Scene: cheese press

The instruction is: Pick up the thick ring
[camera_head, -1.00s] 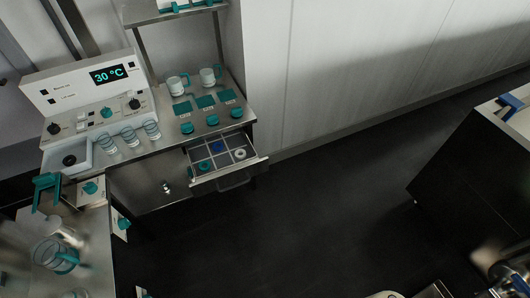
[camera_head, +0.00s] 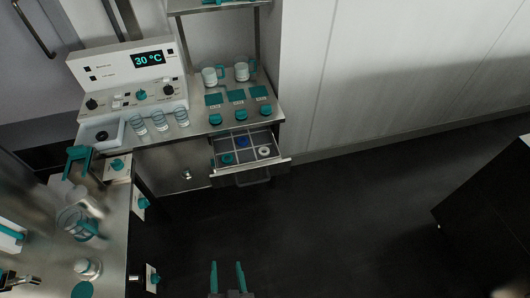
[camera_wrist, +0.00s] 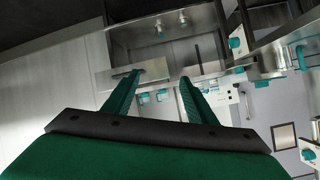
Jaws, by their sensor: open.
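An open drawer (camera_head: 282,163) under the counter holds small parts in compartments. A white ring (camera_head: 264,151) lies in its right part, a teal ring-like part (camera_head: 228,158) at front left, and a small blue part (camera_head: 241,141) at the back. I cannot tell for sure which is the thick ring. My gripper (camera_head: 226,270) is open and empty at the bottom of the head view, over the dark floor, well short of the drawer. Its two teal fingers (camera_wrist: 160,82) are apart in the wrist view, with nothing between them.
The counter above the drawer carries glasses (camera_head: 160,121), mugs (camera_head: 242,71) and several teal knobs. A control panel (camera_head: 130,75) stands behind. A side counter (camera_head: 112,225) with a jug is at left. A dark cabinet (camera_head: 490,205) is at right. The middle floor is clear.

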